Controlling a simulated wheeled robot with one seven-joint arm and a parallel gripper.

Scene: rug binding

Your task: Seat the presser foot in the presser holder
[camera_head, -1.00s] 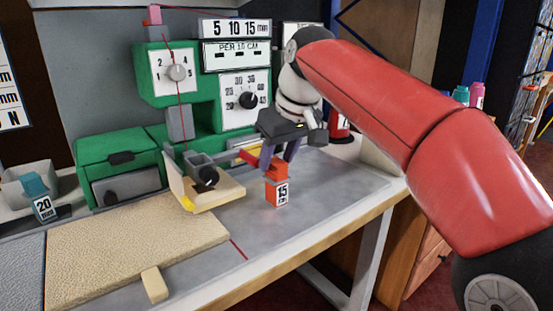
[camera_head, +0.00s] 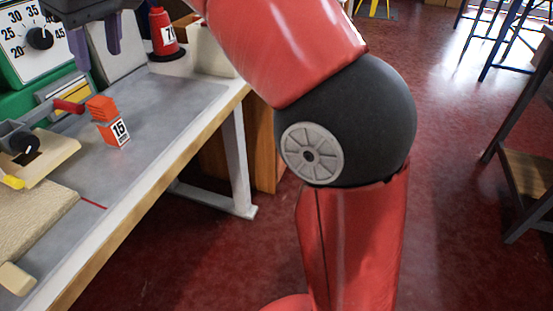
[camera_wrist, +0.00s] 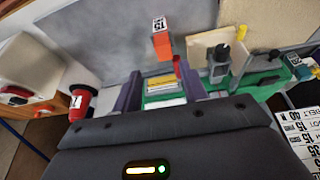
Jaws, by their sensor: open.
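An orange block with a white "15" label (camera_head: 103,109), which looks like the presser foot, stands upright on the grey table top. It also shows in the wrist view (camera_wrist: 161,44), ahead of the fingers. My gripper (camera_head: 97,56) is open and empty, its purple fingers above and behind the block, apart from it. In the wrist view the gripper (camera_wrist: 161,88) has a clear gap between its fingers. A grey clamp with a black knob (camera_head: 20,142), perhaps the presser holder, sits on a cream plate left of the block. It also shows in the wrist view (camera_wrist: 221,58).
A red lever (camera_head: 68,105) reaches close to the block's left side. The green machine (camera_head: 20,100) stands at the left. A red spool (camera_head: 162,35) is at the back. A beige mat (camera_head: 35,215) lies front left. The table in front of the block is clear.

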